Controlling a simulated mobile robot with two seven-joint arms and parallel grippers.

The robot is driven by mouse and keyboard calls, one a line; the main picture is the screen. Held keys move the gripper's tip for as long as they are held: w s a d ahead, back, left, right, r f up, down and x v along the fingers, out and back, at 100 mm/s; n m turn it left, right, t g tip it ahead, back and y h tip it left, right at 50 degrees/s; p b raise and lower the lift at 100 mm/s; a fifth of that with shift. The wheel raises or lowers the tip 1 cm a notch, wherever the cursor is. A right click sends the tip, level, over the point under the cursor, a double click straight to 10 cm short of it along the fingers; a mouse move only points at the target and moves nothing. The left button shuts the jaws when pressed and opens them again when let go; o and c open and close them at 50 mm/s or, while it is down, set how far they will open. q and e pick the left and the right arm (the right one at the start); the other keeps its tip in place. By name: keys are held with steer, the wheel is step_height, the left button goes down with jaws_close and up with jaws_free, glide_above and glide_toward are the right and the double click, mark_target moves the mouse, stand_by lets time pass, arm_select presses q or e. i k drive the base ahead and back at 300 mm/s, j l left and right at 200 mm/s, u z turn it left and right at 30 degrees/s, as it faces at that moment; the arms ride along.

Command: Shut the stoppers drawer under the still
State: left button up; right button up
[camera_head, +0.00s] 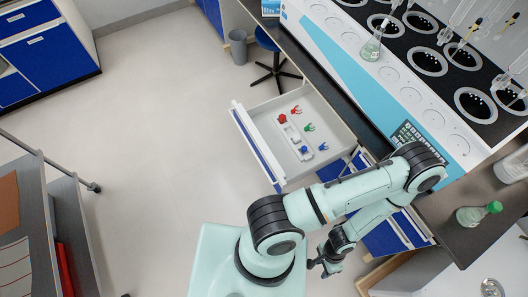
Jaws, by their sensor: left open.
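The stoppers drawer (259,146) is pulled out from the cabinet below the still (350,68). Its white front with a blue face is toward the left, and its tray is open to view. Inside lie a white holder and several small red, green and blue pieces. My left gripper (319,266) is open and empty, below and to the right of the drawer in the picture, apart from it. My left arm bends over the bench edge and hides part of the cabinet fronts. My right gripper is not in view.
The dark bench (457,229) carries a green-capped bottle (479,213). A flask (374,43) stands on the still. A stool (269,56) and a grey bin (238,46) stand beyond the drawer. A cart (60,205) is at left. The floor left of the drawer is clear.

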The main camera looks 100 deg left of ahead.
mark_target(283, 162)
steer(key=u, duration=3.45)
